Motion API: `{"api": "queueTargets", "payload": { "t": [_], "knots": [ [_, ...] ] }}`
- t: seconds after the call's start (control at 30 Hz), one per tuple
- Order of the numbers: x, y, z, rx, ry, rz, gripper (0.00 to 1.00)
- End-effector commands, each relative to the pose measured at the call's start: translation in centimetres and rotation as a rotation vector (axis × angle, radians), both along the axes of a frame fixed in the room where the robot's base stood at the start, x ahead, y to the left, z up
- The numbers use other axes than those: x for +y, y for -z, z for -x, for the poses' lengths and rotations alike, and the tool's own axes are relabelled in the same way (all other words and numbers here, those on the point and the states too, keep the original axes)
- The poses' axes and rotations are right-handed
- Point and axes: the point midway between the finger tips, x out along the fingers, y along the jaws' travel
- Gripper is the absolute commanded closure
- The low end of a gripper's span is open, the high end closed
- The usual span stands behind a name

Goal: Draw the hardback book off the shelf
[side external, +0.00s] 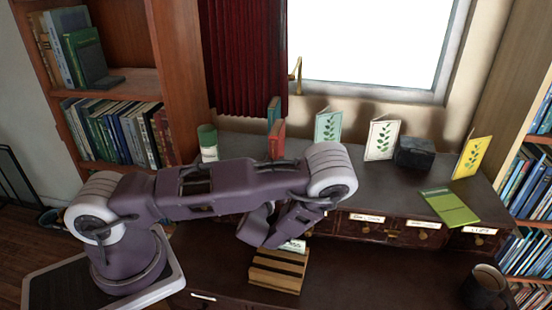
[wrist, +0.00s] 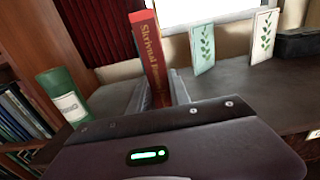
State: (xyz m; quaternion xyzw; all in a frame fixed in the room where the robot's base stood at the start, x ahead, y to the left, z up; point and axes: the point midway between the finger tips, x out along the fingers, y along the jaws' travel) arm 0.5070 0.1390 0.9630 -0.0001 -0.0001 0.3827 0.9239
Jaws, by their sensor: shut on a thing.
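A red hardback book (wrist: 152,45) with gold lettering on its spine stands close in front of my gripper in the wrist view. My gripper (wrist: 158,92) is shut on it, with a grey finger on each side of its lower part. The bottom of the book is hidden by the gripper. In the side view the red book (side external: 277,141) shows just above my arm, in front of a teal book (side external: 274,112). My arm hides the fingers there. The books stand on the dark desk's upper shelf (side external: 375,180).
A green cylinder with a pale label (wrist: 62,97) stands to the left. Upright leaf-patterned cards (wrist: 202,48) and a dark box (side external: 414,152) stand to the right. A slatted wooden block (side external: 278,271) sits on the lower desk. A mug (side external: 484,288) is at the lower right.

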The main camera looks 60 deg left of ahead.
Motion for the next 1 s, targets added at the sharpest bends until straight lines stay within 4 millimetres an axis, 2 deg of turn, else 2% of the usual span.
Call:
{"api": "queueTargets", "payload": {
  "t": [0.17,1.0],
  "knots": [
    [-1.2,-0.1,1.0,0.001,0.002,-0.001,1.0],
    [-10.2,-0.1,10.1,-0.001,0.003,-0.001,1.0]
  ]
}}
